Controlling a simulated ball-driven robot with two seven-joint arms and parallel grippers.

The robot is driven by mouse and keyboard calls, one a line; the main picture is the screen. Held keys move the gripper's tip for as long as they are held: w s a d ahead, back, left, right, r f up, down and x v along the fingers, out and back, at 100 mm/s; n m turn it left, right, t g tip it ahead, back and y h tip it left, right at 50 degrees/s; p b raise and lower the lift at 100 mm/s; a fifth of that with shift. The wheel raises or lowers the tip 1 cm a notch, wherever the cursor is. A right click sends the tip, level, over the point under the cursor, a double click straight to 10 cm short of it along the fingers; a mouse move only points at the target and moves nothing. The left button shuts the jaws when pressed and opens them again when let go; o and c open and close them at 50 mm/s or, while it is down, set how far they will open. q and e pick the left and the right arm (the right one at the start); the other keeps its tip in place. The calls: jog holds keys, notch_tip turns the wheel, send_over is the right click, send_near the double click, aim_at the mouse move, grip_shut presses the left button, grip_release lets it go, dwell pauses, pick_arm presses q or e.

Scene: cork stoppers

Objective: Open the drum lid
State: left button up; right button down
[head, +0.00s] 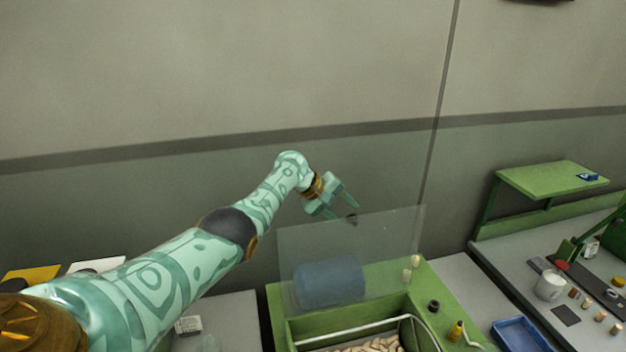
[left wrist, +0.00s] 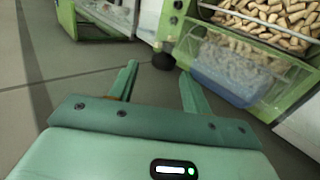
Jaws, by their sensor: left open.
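A clear flat panel (head: 388,240), which looks like the drum lid, stands upright and slightly tilted on the green machine (head: 275,300). A blue rounded body (head: 330,283), probably the drum, shows through it; it also shows in the left wrist view (left wrist: 222,80). My right gripper is not in view.
Corks (head: 370,345) fill a bin at the machine's front, behind a white rail (head: 345,331). A side bench at right holds a white mug (head: 549,286), a blue tray (head: 522,334) and loose corks.

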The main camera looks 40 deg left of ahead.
pick_arm(q)
jog(key=p+v, duration=0.1)
jog(key=v, duration=1.1)
jog(key=shift+s+f, duration=0.15)
jog(key=shift+f, duration=0.05)
